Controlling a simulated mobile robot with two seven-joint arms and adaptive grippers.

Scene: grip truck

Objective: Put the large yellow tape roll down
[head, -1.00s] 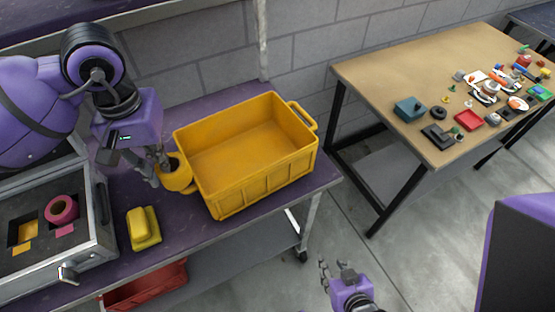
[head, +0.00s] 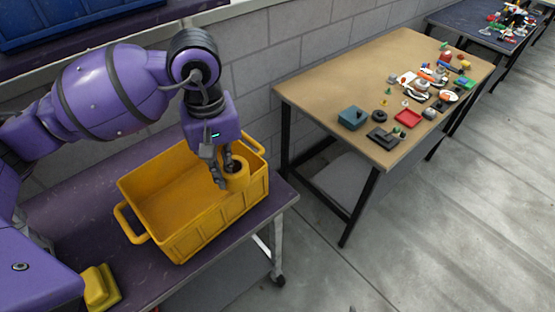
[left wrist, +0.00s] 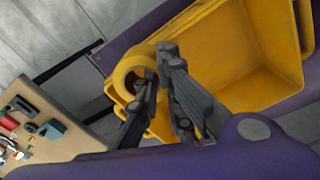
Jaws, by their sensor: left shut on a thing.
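The large yellow tape roll (head: 238,178) is at the right end of the yellow crate (head: 185,249), over its right part. My left gripper (head: 224,172) is shut on the roll, with its fingers at the roll's left side. In the left wrist view the roll (left wrist: 124,72) shows its round opening, with the gripper fingers (left wrist: 150,82) at its edge and the crate (left wrist: 262,62) behind. I cannot tell whether the roll touches the crate. My right gripper is out of view.
The crate stands on a purple-topped cart (head: 75,200). A yellow block-like object (head: 100,287) lies at the cart's near left. A wooden table (head: 330,85) with small parts stands to the right, across a floor gap.

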